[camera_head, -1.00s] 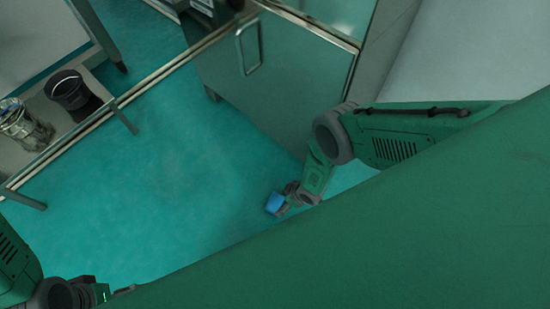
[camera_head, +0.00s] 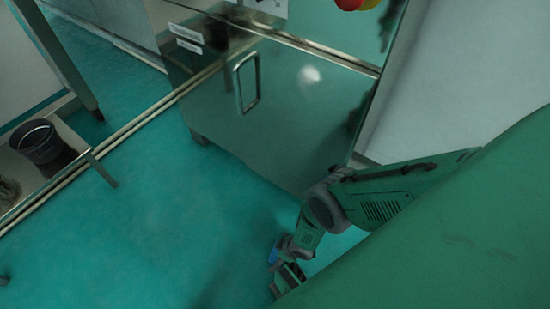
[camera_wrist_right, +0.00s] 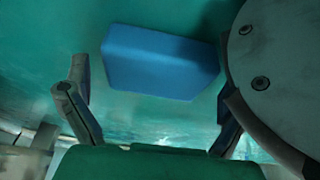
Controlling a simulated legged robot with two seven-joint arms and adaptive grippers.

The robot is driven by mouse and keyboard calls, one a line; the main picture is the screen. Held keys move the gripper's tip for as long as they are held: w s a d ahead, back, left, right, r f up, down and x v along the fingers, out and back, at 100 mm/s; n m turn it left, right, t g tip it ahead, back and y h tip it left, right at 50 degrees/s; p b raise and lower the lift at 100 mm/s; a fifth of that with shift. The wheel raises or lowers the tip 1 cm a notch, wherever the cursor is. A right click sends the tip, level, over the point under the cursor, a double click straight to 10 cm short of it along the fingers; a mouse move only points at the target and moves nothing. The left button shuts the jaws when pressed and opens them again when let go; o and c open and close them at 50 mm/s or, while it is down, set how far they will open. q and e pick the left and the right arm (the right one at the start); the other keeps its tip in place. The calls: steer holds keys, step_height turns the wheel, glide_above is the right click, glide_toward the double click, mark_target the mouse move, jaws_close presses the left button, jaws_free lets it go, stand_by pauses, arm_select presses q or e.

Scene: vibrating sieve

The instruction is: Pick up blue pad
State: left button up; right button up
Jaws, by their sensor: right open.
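The blue pad (camera_wrist_right: 160,62) shows in the right wrist view as a plain blue block, slightly tilted, just beyond my fingers. My right gripper (camera_wrist_right: 150,95) is open, with one finger left of the pad and one at its lower right; neither clearly grips it. In the head view the right gripper (camera_head: 288,276) is low, right of centre. A small part of the blue pad (camera_head: 274,250) shows beside it, mostly hidden by the gripper. I cannot tell what the pad rests on. My left gripper is not in the head view.
A steel cabinet (camera_head: 275,115) with a handle stands behind my right arm. A low bench (camera_head: 75,165) at the left bears a dark pot (camera_head: 38,142). A grey round part (camera_wrist_right: 285,65) is close on the right in the wrist view. Green floor (camera_head: 150,235) is open at the lower left.

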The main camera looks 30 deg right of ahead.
steer(key=shift+d+f, duration=0.1)
steer(key=shift+d, duration=0.15)
steer(key=shift+c, duration=0.8)
steer(key=shift+d+f, duration=0.1)
steer(key=c, duration=1)
steer(key=shift+s+a, duration=0.1)
steer(key=shift+a, duration=0.1)
steer(key=shift+r, duration=0.35)
step_height(320, 180, up, 9)
steer(key=p, duration=0.7)
steer(key=shift+r, duration=0.3)
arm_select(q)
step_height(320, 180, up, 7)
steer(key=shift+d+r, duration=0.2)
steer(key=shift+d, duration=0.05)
